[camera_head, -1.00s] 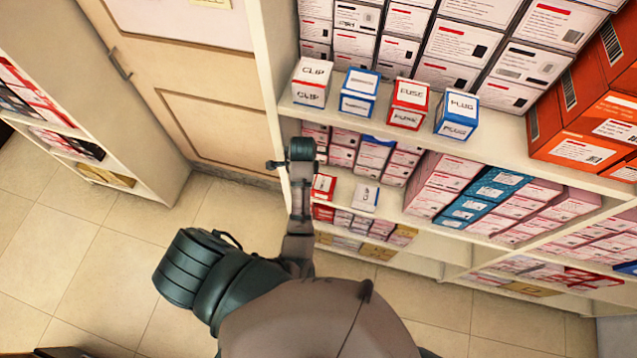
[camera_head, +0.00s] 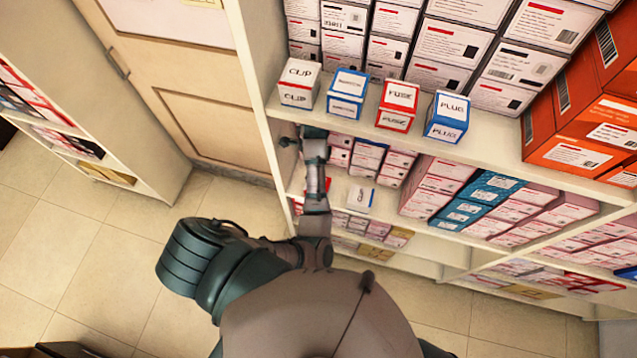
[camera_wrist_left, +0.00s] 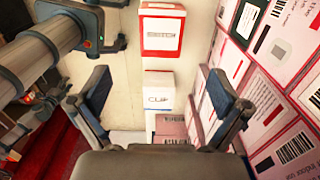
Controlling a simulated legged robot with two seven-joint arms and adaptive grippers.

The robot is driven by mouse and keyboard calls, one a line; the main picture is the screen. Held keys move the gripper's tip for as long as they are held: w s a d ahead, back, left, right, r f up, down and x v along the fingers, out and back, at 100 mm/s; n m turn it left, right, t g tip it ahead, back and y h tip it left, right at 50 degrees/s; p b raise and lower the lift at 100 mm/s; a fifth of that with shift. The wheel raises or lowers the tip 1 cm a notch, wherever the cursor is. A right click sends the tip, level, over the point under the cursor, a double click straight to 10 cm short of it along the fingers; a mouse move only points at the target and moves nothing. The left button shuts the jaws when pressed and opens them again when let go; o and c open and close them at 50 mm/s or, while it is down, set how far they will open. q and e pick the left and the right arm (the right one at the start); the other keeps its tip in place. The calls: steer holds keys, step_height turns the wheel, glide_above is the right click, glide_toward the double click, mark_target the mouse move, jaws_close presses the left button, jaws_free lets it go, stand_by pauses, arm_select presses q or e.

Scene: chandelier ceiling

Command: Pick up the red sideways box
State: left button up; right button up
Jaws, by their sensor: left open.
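The red box with a white label (camera_wrist_left: 163,32) lies on the lower shelf, at the top middle of the left wrist view. In the head view my left arm hides most of it; a sliver of red (camera_head: 328,183) shows beside the arm. My left gripper (camera_wrist_left: 160,98) is open and empty, its two fingers spread wide. The red box is beyond the fingertips, not between them. In the head view the gripper (camera_head: 303,138) is at the lower shelf's left end, partly hidden.
A white CLIP box (camera_head: 359,198) stands near the red box; it also shows in the left wrist view (camera_wrist_left: 158,92). CLIP (camera_head: 300,84), blue (camera_head: 347,94), FUSE (camera_head: 397,104) and PLUG (camera_head: 447,117) boxes stand on the shelf above. Stacked cartons (camera_wrist_left: 284,85) line the right side.

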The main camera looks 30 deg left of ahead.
arm_select(q)
steer(key=f, duration=1.1)
steer(key=shift+w+f, duration=0.2)
steer(key=shift+w+d+f, duration=0.1)
steer(key=shift+d+f, duration=0.1)
steer(key=shift+f, duration=0.4)
steer(key=f, duration=0.4)
steer(key=shift+d+f, duration=0.1)
steer(key=shift+d, duration=0.25)
steer(key=shift+a+f, duration=0.3)
steer(key=shift+f, duration=0.05)
steer(key=shift+a, duration=0.1)
steer(key=c, duration=1.1)
steer(key=shift+d, duration=0.2)
steer(key=shift+c, duration=0.3)
